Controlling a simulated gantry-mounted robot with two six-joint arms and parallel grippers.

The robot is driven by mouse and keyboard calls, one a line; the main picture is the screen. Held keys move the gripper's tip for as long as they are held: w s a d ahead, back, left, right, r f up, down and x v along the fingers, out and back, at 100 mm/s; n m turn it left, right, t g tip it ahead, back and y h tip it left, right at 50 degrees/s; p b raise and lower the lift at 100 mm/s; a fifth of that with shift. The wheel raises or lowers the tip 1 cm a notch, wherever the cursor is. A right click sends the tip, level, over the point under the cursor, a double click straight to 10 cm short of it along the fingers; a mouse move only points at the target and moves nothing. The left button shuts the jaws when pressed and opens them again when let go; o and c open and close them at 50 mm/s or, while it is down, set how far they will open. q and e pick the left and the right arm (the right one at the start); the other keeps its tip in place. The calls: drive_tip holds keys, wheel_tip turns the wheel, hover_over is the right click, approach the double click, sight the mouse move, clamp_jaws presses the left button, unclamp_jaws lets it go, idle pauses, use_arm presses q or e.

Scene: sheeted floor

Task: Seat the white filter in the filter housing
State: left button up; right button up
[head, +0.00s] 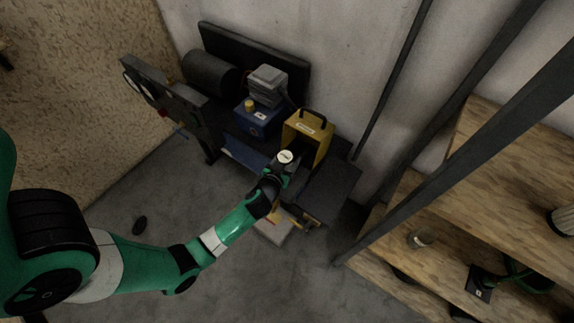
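A yellow box with a black handle and a pale label (305,132) stands on the dark bench. It looks like the filter housing, though its inside cannot be made out. My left gripper (291,166) is at the end of the green arm, close in front of the yellow box. My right gripper is not in view.
A blue box (257,116) with a yellow cap and a grey stacked block (267,84) stand left of the yellow box. Dark slanted posts cross before the shelves.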

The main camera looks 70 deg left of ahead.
use_arm(q)
drive_tip(key=shift+a+f, duration=0.2)
drive_tip(key=shift+f, duration=0.15)
drive_tip(key=f+b, duration=0.3)
drive_tip(key=shift+a+f, duration=0.2)
drive_tip(key=shift+f, duration=0.05)
drive_tip(key=shift+r, duration=0.15)
drive_tip(key=o, duration=1.4)
